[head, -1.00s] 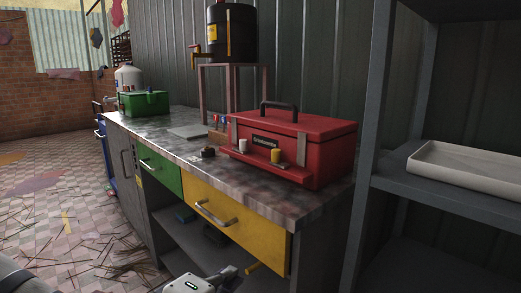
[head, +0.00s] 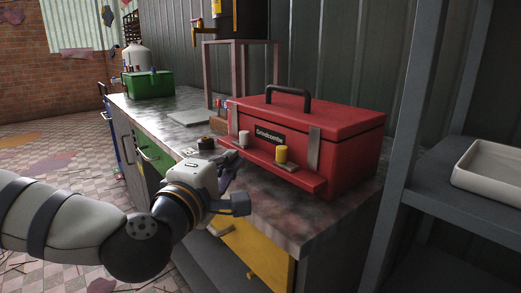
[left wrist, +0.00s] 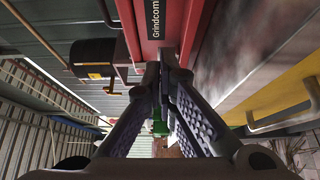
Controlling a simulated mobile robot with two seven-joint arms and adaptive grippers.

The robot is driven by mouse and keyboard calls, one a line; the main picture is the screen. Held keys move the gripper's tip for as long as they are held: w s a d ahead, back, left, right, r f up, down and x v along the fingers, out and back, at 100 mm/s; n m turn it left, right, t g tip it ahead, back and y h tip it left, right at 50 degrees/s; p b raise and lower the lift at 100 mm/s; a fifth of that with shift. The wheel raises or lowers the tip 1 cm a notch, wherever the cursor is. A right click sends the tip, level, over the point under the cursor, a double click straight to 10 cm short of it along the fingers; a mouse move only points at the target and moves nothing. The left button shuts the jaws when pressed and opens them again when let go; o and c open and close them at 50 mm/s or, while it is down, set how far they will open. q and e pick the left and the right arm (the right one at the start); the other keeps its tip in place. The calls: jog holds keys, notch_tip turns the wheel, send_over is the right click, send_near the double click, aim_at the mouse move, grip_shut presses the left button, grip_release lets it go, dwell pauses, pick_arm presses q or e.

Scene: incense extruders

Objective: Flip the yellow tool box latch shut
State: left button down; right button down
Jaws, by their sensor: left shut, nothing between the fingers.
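The red tool box (head: 345,150) stands on the workbench with its lid down and black handle up. The yellow latch knob (head: 281,154) is at its front right, with a grey plate (head: 289,167) low at the ledge; this latch looks folded down and out. A similar white knob (head: 243,138) is at the front left. My left gripper (head: 230,168) is shut and empty, just in front of the box's left front, left of the yellow knob. In the left wrist view, its fingertips (left wrist: 166,58) are close to the red box front (left wrist: 160,22). Contact cannot be told.
The workbench top (head: 290,215) is bare in front of the box. A small dark item (head: 206,143) lies left of it. A black drum on a stand (head: 240,75) and a green box (head: 148,84) are behind. A grey shelf with a white tray (head: 490,170) stands right.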

aim_at(286, 158)
pick_arm(q)
jog(key=x, duration=0.7)
jog(key=shift+w+d, duration=0.1)
jog(key=shift+w, duration=0.25)
jog(key=shift+s+d, duration=0.35)
jog(key=shift+d, duration=0.25)
jog(key=shift+s+d, duration=0.3)
jog(key=shift+d, duration=0.3)
jog(key=shift+s+d, duration=0.4)
jog(key=shift+d, duration=0.1)
jog(key=shift+s+d+p, duration=0.1)
jog(key=shift+p, duration=0.2)
